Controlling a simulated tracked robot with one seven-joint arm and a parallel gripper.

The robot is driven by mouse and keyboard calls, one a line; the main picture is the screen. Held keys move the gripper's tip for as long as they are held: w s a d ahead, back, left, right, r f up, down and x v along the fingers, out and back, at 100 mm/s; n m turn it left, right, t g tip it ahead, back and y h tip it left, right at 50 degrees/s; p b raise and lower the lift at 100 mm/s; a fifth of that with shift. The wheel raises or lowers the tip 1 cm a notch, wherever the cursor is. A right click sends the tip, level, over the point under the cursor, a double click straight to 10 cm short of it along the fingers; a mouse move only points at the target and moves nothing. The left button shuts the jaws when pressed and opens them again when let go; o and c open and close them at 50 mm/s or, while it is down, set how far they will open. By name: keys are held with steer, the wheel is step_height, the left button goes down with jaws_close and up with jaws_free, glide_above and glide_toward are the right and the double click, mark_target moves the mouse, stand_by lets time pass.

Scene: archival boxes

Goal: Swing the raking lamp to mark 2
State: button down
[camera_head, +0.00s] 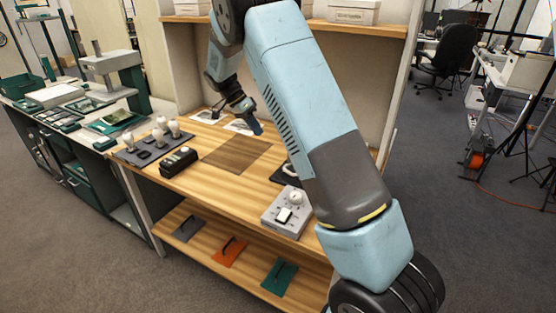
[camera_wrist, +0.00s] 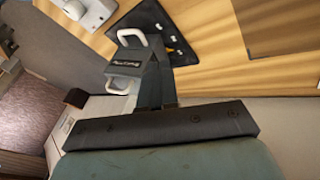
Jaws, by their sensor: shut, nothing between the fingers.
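In the wrist view a dark block with small pale lettering and white loops at its ends (camera_wrist: 124,64) lies beside a black plate (camera_wrist: 150,18) with small light spots. I take these to be the raking lamp and its base; mark numbers cannot be read. My gripper (camera_wrist: 160,75) is shut and empty, its dark fingers overlapping the block in the picture; I cannot tell whether they touch. In the head view the black base (camera_head: 280,176) shows only partly behind my upper arm.
A grey box with a white knob (camera_head: 285,214) stands at the bench's front right. A brown mat (camera_head: 236,153) lies bare mid-bench. A black device (camera_head: 178,162) and a grey tray with pale knobs (camera_head: 138,153) are left. The shelf below (camera_head: 205,255) holds several coloured panels.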

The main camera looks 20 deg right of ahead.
steer(key=x, duration=1)
steer(key=shift+w+a+f, duration=0.15)
steer(key=shift+w+f, duration=0.15)
steer(key=shift+f, duration=0.2)
steer(key=s, duration=0.1)
steer(key=s+d, duration=0.1)
steer(key=shift+s+d+f, duration=0.15)
steer(key=shift+s+f, duration=0.2)
steer(key=shift+s+d+f, duration=0.15)
steer(key=shift+s, duration=0.3)
steer(key=shift+s+n+t+h, duration=0.3)
steer(key=shift+s+n+h, duration=0.15)
steer(key=shift+s, duration=0.25)
steer(key=shift+s+n+t, duration=0.8)
steer(key=shift+s+n, duration=0.6)
steer(key=shift+n, duration=0.25)
